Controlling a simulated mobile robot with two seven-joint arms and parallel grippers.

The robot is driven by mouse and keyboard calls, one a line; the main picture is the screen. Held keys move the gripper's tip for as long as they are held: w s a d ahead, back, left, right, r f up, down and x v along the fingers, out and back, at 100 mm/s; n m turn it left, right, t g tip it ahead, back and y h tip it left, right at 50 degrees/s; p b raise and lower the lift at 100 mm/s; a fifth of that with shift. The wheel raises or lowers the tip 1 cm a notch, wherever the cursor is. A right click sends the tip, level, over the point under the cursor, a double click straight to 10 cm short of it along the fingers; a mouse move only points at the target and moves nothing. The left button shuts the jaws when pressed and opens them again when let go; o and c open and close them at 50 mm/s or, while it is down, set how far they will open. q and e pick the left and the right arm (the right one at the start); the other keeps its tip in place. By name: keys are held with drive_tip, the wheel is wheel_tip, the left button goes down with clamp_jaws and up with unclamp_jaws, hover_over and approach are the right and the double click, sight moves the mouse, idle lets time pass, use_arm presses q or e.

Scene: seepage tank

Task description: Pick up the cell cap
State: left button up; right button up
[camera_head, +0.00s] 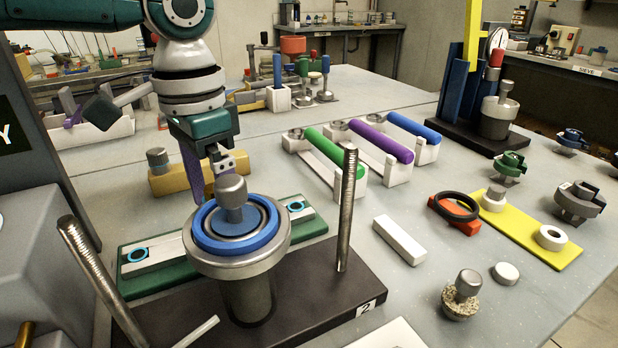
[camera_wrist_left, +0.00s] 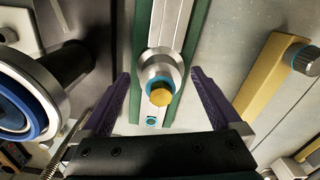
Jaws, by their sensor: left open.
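On the black base (camera_head: 300,307) stands a metal cell (camera_head: 238,266) with a blue ring (camera_head: 212,236) and a grey knob (camera_head: 232,192) on top. My left gripper (camera_head: 207,188) is open, pointing down just behind that knob. In the left wrist view, a round piece with a brass-coloured knob (camera_wrist_left: 160,97) stands on a white rail on the green tray, between and below the open purple fingers (camera_wrist_left: 161,76). The blue-ringed cell top (camera_wrist_left: 18,100) is off to the left there. I cannot tell which knobbed piece is the cell cap. My right gripper is not in view.
Two threaded rods (camera_head: 347,208) rise from the base beside the cell. The green tray (camera_head: 312,228) lies behind it, with a yellow block (camera_head: 193,181) beyond. Coloured tubes (camera_head: 380,142) on white holders and a yellow plate (camera_head: 520,235) are to the right.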

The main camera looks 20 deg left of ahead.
use_arm(q)
drive_tip(key=shift+c, duration=0.2)
clamp_jaws()
idle(0.5)
